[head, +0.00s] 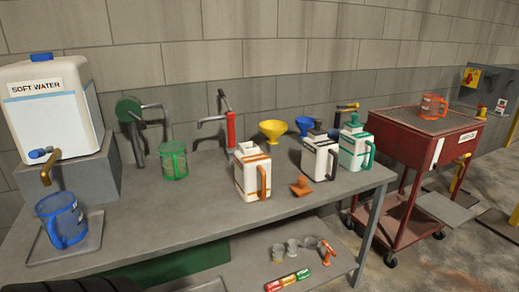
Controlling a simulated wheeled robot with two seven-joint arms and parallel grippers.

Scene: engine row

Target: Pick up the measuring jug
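Three translucent jugs with handles show in the head view, and I cannot tell which one the task means. A blue jug (62,221) stands upright on a grey tray at the left, below the tap of the water container. A green jug (173,161) stands on the bench, near the green hand pump. An orange jug (433,107) stands on top of the red cart at the right. Neither of my grippers is in view.
A white "SOFT WATER" container (50,112) sits on a grey block. White canisters with orange (249,171), black (319,157) and green (353,147) trim stand at the bench's right. Yellow (273,130) and blue (304,125) funnels are behind. The bench's middle front (170,215) is clear.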

